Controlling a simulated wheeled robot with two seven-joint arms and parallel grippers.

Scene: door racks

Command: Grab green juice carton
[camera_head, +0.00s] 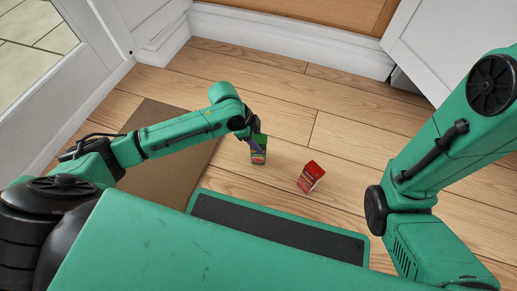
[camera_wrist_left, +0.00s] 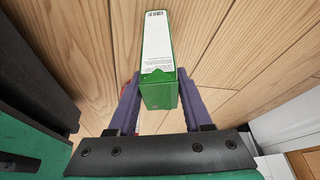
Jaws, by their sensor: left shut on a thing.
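The green juice carton (camera_head: 259,157) is in the head view, near the middle, at the end of my left arm. My left gripper (camera_head: 254,143) is shut on it. In the left wrist view the carton (camera_wrist_left: 157,45) shows a white panel with a barcode and a green end, with one purple finger on each side. I cannot tell whether its base touches the floor. My right arm shows at the right of the head view, but its gripper is out of frame.
A red carton (camera_head: 310,177) stands slightly tilted on the wood floor (camera_head: 350,145), right of the green one. A brown mat (camera_head: 155,115) lies at left. White doors and baseboard (camera_head: 290,40) bound the back. Floor between cartons and baseboard is clear.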

